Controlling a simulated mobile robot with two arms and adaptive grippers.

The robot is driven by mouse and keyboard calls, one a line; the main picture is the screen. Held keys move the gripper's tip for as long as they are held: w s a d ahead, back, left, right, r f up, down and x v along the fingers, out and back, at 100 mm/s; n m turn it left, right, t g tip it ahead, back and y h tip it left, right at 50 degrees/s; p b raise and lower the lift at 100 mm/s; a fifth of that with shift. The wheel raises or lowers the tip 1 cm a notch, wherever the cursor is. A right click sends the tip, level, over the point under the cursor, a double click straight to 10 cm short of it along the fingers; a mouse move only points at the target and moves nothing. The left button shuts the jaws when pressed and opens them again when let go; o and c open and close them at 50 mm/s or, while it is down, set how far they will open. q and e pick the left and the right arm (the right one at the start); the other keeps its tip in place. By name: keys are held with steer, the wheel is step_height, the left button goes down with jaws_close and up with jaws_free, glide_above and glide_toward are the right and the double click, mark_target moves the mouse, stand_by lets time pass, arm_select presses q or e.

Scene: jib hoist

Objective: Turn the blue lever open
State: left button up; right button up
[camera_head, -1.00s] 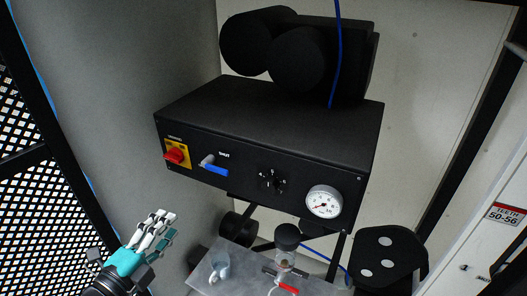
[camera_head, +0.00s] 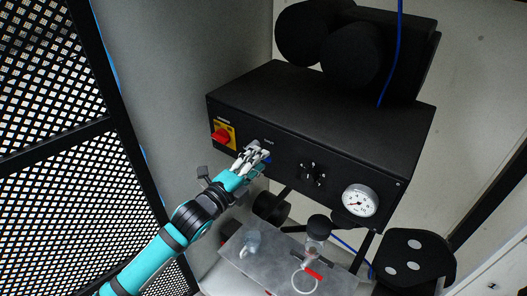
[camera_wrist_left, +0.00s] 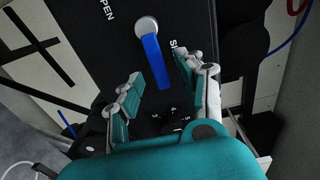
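The blue lever (camera_wrist_left: 155,62) hangs from a round silver pivot on the black panel (camera_head: 310,140). In the left wrist view its free end points down the picture, between my left gripper's fingers. The word OPEN and a partly hidden word starting with S are printed beside it. My left gripper (camera_wrist_left: 159,72) is open, with one finger on each side of the lever and visible gaps to both. In the head view my left gripper (camera_head: 258,152) is at the panel and covers most of the lever; only a bit of blue shows. My right gripper is not in view.
A red knob on a yellow plate (camera_head: 222,136) is left of the lever. A black selector (camera_head: 312,174) and a white gauge (camera_head: 360,200) are to its right. Below stands a grey shelf (camera_head: 270,268) with a cup and a red-handled valve. A mesh wall is at left.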

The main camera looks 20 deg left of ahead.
arm_select(q)
steer(key=shift+x, duration=1.45)
steer(key=shift+c, duration=0.3)
jaws_close()
steer(key=shift+w+d+f, duration=0.1)
steer(key=shift+w+f, duration=0.05)
steer(key=shift+f, duration=0.1)
